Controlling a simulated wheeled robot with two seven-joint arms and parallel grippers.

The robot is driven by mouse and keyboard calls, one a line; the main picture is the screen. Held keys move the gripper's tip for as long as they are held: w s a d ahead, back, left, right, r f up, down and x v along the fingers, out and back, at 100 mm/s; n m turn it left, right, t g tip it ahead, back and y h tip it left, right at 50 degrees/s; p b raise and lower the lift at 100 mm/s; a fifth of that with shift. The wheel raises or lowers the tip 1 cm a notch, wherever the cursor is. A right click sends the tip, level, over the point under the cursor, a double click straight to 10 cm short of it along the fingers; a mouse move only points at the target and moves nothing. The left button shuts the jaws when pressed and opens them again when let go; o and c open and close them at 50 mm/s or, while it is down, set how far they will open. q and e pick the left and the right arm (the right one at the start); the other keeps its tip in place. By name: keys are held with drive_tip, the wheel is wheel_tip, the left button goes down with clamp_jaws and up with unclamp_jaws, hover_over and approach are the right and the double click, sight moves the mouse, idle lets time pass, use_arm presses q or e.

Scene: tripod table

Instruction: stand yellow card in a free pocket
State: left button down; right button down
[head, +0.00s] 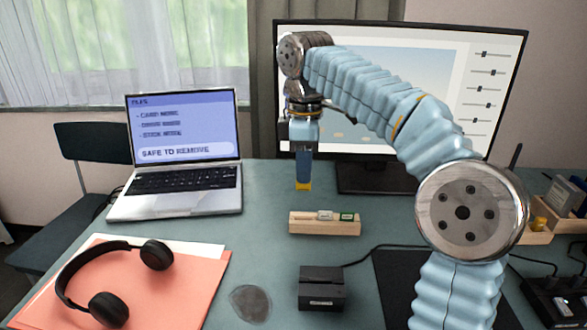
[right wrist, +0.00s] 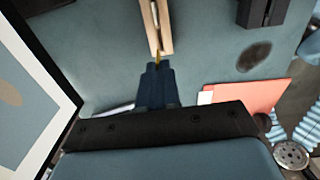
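The yellow card (head: 303,187) is a small piece at the tips of my right gripper (head: 303,178), which is shut on it and points down. Most of the card is hidden between the fingers. The card also shows as a thin yellow strip in the right wrist view (right wrist: 157,57). The wooden card holder (head: 304,226) stands on the table below and in front of the gripper. The holder appears just beyond the fingertips in the right wrist view (right wrist: 167,38). My left gripper is out of view.
A laptop (head: 183,160) stands left and a large monitor (head: 490,55) behind my right arm. A black device (head: 322,288) sits in front of the holder. Headphones (head: 110,300) lie on orange folders (head: 195,280). The table around the holder is clear.

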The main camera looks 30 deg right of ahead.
drive_tip(key=shift+f+b, duration=2.1)
drive_tip(key=shift+f, duration=0.85)
drive_tip(key=shift+r+p, duration=0.1)
drive_tip(key=shift+p, duration=0.8)
drive_tip(key=shift+f+b, duration=0.85)
drive_tip(key=shift+f, duration=0.65)
drive_tip(key=c, duration=1.3)
unclamp_jaws()
